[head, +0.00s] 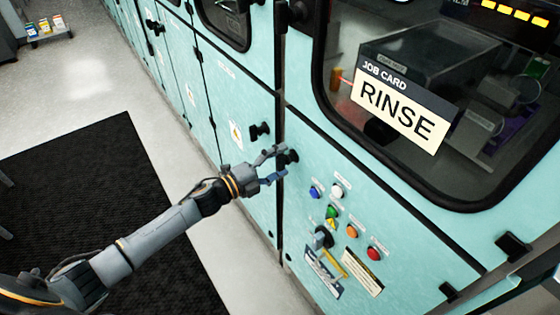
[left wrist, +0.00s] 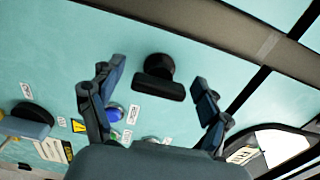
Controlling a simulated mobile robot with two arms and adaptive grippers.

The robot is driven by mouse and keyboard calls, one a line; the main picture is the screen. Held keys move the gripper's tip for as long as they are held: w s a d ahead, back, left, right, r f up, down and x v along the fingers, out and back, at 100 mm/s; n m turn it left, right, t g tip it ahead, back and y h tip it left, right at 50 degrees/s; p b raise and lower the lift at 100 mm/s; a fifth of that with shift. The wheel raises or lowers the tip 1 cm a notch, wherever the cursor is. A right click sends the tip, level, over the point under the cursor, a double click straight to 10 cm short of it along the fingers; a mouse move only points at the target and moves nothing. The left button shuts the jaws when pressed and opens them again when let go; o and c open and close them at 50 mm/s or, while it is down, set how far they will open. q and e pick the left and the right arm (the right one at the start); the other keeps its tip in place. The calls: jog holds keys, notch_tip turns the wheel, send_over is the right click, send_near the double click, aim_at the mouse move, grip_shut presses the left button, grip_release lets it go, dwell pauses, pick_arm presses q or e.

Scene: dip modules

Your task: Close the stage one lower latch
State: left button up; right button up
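A black latch (head: 291,157) sits on the teal panel at the upper left of the button group. In the left wrist view the latch (left wrist: 158,83) has a round base and a bar-shaped handle, lying between and a little beyond my fingers. My left gripper (head: 281,163) is open in front of it, one finger to each side; it also shows open in the left wrist view (left wrist: 160,78), with visible gaps between fingers and handle. Another black latch (head: 259,131) sits to the left across the panel seam. I cannot read which latch is labelled stage one. My right gripper is out of view.
Below the latch are a blue button (head: 314,192), a white one (head: 337,191), a red one (head: 374,253) and a rotary switch (head: 323,237). A RINSE job card (head: 403,110) is on the window above. A black mat (head: 100,215) covers the floor.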

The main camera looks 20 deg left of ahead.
pick_arm(q)
jog(key=v, duration=1.2)
dwell(0.4)
jog(key=s+a+f+n+g+y, duration=0.1)
jog(key=s+a+f+n+y, duration=0.3)
jog(key=f, duration=0.6)
jog(key=s+a+f+n+g+y, duration=0.15)
jog(key=f+n, duration=0.35)
jog(key=f, duration=0.5)
jog(key=s+a+f+n+g+y, duration=0.1)
jog(key=s+a+f+n+y, duration=0.3)
jog(key=f, duration=0.7)
jog(key=s+d+f+n+g+y, duration=0.1)
jog(key=s+f+n+g, duration=0.15)
jog(key=s+f, duration=0.4)
jog(key=s+d+f+n+g+y, duration=0.1)
jog(key=s+d+f+n+g, duration=0.1)
jog(key=s+f+n, duration=0.35)
jog(key=s+d+f+n+g, duration=0.1)
jog(key=s+d+f+g, duration=0.1)
jog(key=s, duration=0.8)
jog(key=s+d+f+n+g, duration=0.1)
jog(key=s+d+f+g, duration=0.2)
jog(key=s, duration=0.7)
notch_tip(320, 180, down, 3)
jog(key=shift+s+d, duration=0.35)
jog(key=shift+d, duration=0.8)
jog(key=shift+w+h, duration=0.1)
jog(key=shift+h, duration=0.15)
